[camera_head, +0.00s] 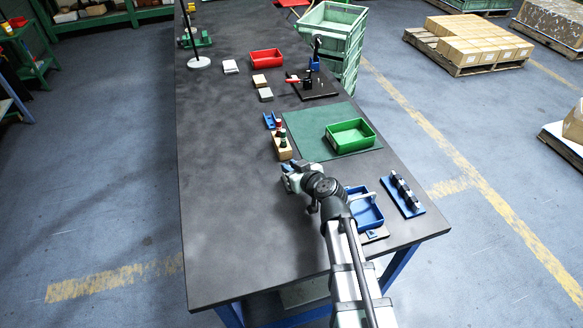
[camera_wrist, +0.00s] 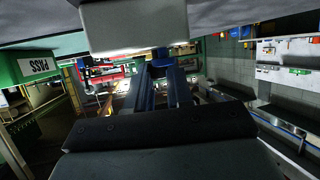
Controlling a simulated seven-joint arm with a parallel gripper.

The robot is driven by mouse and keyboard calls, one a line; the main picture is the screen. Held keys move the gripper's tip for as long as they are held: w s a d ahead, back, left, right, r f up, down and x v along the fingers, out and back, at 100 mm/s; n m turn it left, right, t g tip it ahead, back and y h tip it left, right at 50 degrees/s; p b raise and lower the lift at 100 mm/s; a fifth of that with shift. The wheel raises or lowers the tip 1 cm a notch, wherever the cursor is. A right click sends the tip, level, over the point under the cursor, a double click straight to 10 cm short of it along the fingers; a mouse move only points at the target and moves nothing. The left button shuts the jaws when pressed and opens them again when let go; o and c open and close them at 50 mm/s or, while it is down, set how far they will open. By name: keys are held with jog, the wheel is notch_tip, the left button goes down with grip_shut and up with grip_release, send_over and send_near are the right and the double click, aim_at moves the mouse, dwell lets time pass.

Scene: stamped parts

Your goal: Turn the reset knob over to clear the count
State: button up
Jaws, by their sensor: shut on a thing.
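My gripper (camera_head: 286,174) is low over the near half of the dark bench, just in front of a wooden block with small coloured handles (camera_head: 282,146). In the wrist view its two dark fingers (camera_wrist: 166,88) stand close together, with a small blue patch (camera_wrist: 168,66) showing past their tips. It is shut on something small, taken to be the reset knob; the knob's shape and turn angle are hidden. A pale boxy part (camera_wrist: 125,27) fills the top of the wrist view, and I cannot tell whether it is the counter.
A blue bin (camera_head: 365,210) and a blue rack (camera_head: 402,194) lie right of my arm. A green bin (camera_head: 350,135) sits on a green mat (camera_head: 306,122) beyond. The bench (camera_head: 225,200) is clear to the left. A green PASS sign (camera_wrist: 38,67) shows in the wrist view.

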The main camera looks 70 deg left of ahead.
grip_shut()
jog(key=shift+s+d+f+m+t, duration=0.1)
jog(key=shift+m+t, duration=0.9)
jog(key=shift+t, duration=0.4)
jog(key=shift+m+t, duration=0.3)
jog(key=shift+m, duration=0.2)
jog(key=o, duration=0.7)
grip_release()
